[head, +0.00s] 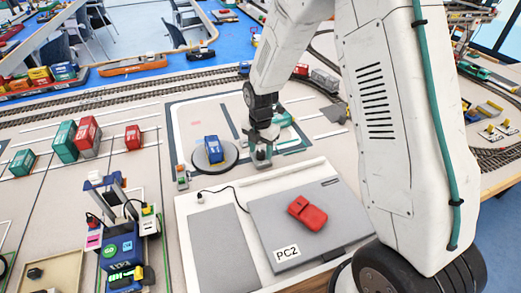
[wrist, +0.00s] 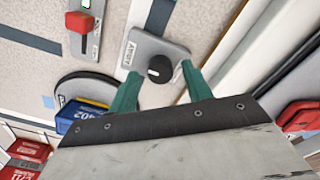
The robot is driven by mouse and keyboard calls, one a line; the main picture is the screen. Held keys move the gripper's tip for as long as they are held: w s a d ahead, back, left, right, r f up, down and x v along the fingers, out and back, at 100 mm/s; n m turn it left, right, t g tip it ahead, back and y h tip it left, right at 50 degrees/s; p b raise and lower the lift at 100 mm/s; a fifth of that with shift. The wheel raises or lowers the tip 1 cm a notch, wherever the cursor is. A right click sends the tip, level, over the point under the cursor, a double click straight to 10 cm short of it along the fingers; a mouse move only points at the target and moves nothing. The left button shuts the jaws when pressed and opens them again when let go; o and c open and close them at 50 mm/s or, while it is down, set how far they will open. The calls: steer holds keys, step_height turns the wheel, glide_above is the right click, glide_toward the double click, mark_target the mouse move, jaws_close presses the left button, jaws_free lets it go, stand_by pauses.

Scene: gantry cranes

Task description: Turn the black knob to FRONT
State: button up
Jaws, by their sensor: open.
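The black knob (wrist: 159,69) is round with a small pale mark and sits on a grey plate (wrist: 148,47) in the wrist view. A white label with dark lettering is on the plate beside it; I cannot read it surely. My gripper (wrist: 161,72) is open, with one green finger on each side of the knob. I cannot tell whether either finger touches it. In the head view my gripper (head: 262,152) points down at the layout behind the PC2 panel, and the knob cannot be made out there.
A blue container (head: 212,149) stands on a round dark disc left of my gripper. A red slider (wrist: 80,22) on a grey plate is near the knob. A red block (head: 307,212) lies on the grey PC2 panel (head: 270,217). A small crane (head: 121,235) stands at front left.

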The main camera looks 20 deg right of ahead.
steer(key=shift+f, duration=0.25)
steer(key=shift+c, duration=0.2)
steer(key=c, duration=0.9)
